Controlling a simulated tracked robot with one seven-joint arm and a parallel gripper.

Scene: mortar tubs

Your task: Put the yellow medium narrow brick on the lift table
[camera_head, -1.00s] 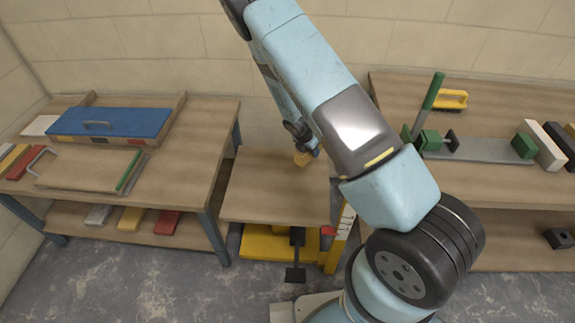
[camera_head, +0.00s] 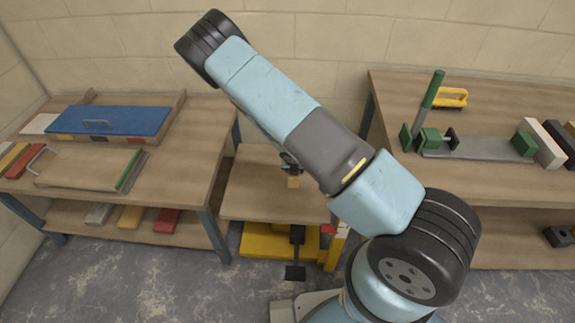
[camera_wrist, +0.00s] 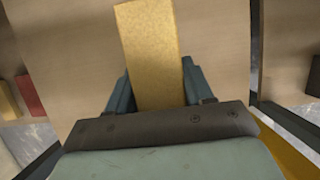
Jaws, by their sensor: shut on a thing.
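The yellow brick (camera_wrist: 149,55) is between the fingers of my gripper (camera_wrist: 155,90) in the wrist view, pointing away from the palm. In the head view the brick (camera_head: 293,182) shows small below my gripper (camera_head: 291,168), over the wooden top of the lift table (camera_head: 255,195). My gripper is shut on the brick. I cannot tell whether the brick touches the table top. The lift table has a yellow base (camera_head: 262,243) and a black pedal (camera_head: 296,272). My arm hides part of the table's right side.
A workbench on the left holds a blue-lidded box (camera_head: 110,122), a board with a handle (camera_head: 90,168) and coloured bricks. Most of the lift table top in view is bare.

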